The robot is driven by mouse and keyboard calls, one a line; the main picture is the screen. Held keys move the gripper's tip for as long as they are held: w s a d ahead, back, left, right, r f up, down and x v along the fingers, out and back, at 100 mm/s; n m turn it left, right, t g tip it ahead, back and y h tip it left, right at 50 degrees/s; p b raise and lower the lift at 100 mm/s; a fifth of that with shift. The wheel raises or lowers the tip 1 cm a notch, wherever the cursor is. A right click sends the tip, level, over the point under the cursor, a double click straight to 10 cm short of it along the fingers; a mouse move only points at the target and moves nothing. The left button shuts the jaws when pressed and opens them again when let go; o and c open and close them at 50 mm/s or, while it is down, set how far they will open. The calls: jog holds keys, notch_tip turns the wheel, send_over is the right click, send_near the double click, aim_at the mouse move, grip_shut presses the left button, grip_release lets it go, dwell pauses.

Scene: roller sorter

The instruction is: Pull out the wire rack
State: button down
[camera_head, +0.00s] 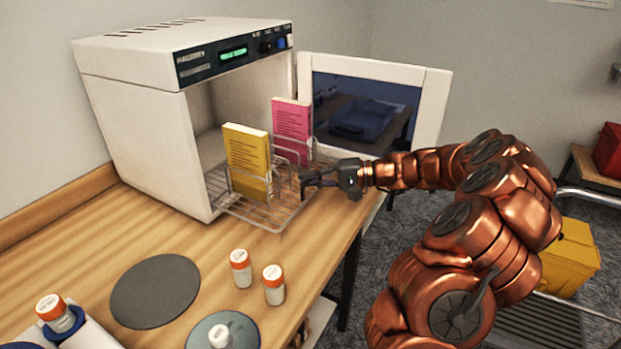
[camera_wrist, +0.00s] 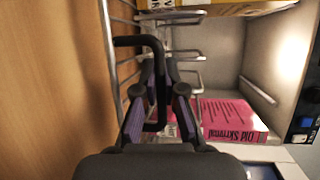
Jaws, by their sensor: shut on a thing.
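The wire rack (camera_head: 262,212) sticks partway out of the white cabinet's opening, over the wooden bench. It carries a yellow book (camera_head: 248,160) and a pink book (camera_head: 291,130), both standing upright between wire dividers. My gripper (camera_head: 308,181) is at the rack's front edge. In the wrist view, my gripper (camera_wrist: 160,82) is shut on a black bent handle (camera_wrist: 153,45) at the front of the wire rack (camera_wrist: 113,62). The pink book (camera_wrist: 235,118) shows beyond the fingers. The rack's back part is hidden inside the cabinet.
The white cabinet (camera_head: 145,130) has its door (camera_head: 435,100) swung open to the right, behind my arm. Orange-capped bottles (camera_head: 241,270) and a grey disc (camera_head: 155,291) stand on the bench (camera_head: 90,250) in front. The bench's right edge is close to the rack.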

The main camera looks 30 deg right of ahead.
jog(key=c, duration=1.2)
grip_release()
jog(key=shift+c, duration=0.2)
jog(key=v, duration=1.2)
